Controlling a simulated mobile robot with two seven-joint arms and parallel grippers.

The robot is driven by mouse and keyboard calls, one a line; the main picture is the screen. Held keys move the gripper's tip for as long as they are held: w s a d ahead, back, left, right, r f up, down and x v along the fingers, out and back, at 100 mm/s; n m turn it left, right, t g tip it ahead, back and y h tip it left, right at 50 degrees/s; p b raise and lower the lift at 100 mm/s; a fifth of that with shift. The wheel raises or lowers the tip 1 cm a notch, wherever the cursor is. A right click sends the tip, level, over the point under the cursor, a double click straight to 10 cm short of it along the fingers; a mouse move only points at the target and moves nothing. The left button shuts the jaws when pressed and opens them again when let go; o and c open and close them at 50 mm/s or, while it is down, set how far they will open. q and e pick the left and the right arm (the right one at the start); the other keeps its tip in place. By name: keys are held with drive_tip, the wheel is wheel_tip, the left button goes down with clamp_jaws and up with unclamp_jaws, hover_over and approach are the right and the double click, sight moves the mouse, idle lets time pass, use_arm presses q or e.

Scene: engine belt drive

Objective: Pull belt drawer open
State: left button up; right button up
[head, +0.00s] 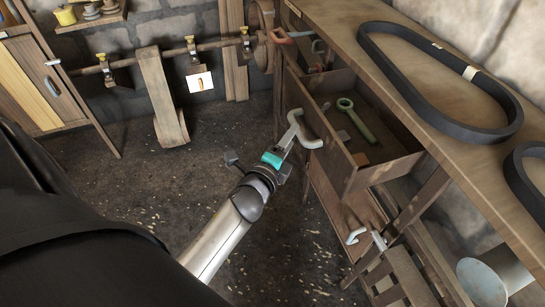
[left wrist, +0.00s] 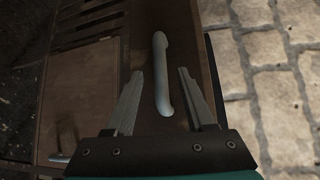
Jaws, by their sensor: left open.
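A wooden drawer (head: 345,165) under the workbench stands pulled out. It holds a green wrench (head: 355,120) and small flat pieces. A pale curved handle (head: 311,141) is on its front; the handle also shows in the left wrist view (left wrist: 161,72). My left gripper (head: 290,140) is at this handle. In the left wrist view its two fingers (left wrist: 160,92) are apart, one on each side of the handle, with gaps visible. Whether the fingertips touch the drawer front cannot be told. My right gripper is not in view.
Black belts (head: 440,85) lie on the workbench top (head: 345,25). A lower pale handle (head: 355,236) and wooden slats (head: 410,275) are below the drawer. A wooden cabinet (head: 40,85) stands at the left. The dark floor (head: 130,180) between is mostly clear.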

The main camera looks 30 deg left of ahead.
use_arm(q)
drive_tip(key=s+d+r, duration=0.1)
drive_tip(key=s, duration=0.9)
drive_tip(key=shift+d+r, duration=0.15)
drive_tip(key=shift+r, duration=0.05)
drive_tip(key=s+d+f+n+g+h+b, duration=0.1)
drive_tip(key=s+d+f+n+g, duration=0.15)
drive_tip(key=f, duration=0.75)
drive_tip(key=s+d+f+n+g, duration=0.1)
drive_tip(key=s+f+n+g, duration=0.25)
drive_tip(key=f, duration=0.65)
drive_tip(key=s+d+f+n+g+h+b, duration=0.15)
drive_tip(key=s+f, duration=0.25)
drive_tip(key=f, duration=0.6)
drive_tip(key=s+f+n+g, duration=0.4)
drive_tip(key=s+f, duration=0.3)
drive_tip(key=s, duration=0.3)
drive_tip(key=s+a+f+n+g+b, duration=0.1)
drive_tip(key=s+f+n+g, duration=0.2)
drive_tip(key=s+f, duration=0.5)
drive_tip(key=s+n, duration=0.1)
drive_tip(key=s, duration=0.2)
drive_tip(key=shift+f+g, duration=0.15)
drive_tip(key=shift+g, duration=0.2)
